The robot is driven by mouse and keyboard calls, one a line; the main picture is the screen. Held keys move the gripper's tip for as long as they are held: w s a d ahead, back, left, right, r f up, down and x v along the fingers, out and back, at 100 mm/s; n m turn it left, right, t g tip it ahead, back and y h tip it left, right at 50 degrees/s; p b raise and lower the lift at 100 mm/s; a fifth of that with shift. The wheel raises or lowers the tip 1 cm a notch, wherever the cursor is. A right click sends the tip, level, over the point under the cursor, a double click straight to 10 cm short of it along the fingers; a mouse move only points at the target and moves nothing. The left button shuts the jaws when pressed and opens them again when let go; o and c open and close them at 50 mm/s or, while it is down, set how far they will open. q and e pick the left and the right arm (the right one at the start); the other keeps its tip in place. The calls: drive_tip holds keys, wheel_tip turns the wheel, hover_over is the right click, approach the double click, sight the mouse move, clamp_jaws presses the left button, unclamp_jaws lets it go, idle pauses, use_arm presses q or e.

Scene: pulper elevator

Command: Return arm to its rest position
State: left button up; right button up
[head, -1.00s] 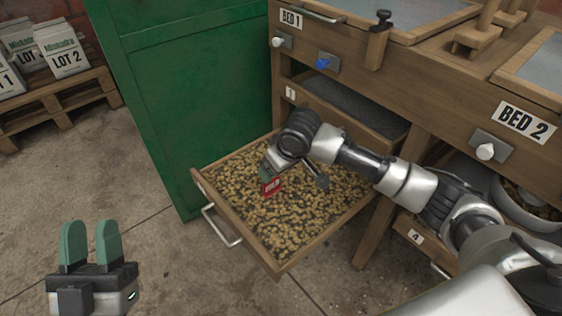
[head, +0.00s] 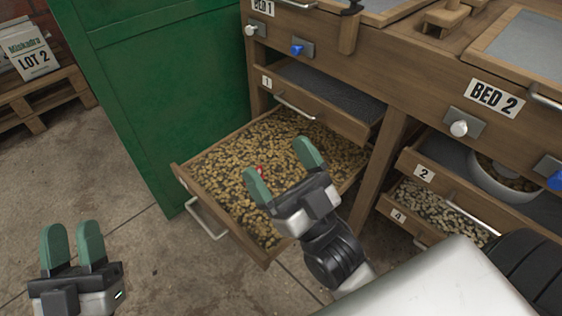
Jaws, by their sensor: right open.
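My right gripper (head: 283,168) is open, with its green fingers spread apart. It is raised near the front right of the pulled-out drawer (head: 223,222), with its fingers over the beans in the picture. My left gripper (head: 72,232) is at the lower left over the concrete floor. Its green fingers point up, with a narrow gap and nothing between them. A small red thing (head: 259,169) shows among the beans beside my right gripper's left finger; most of it is hidden.
The drawer is full of beans (head: 300,130) and juts out beside a green cabinet (head: 165,90). Drawer 2 (head: 425,174) and drawer 4 (head: 398,216) are at the right, under Bed 2. A pallet (head: 45,105) with a Lot 2 bag stands at the upper left. Floor is clear at left.

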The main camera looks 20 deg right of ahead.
idle(0.4)
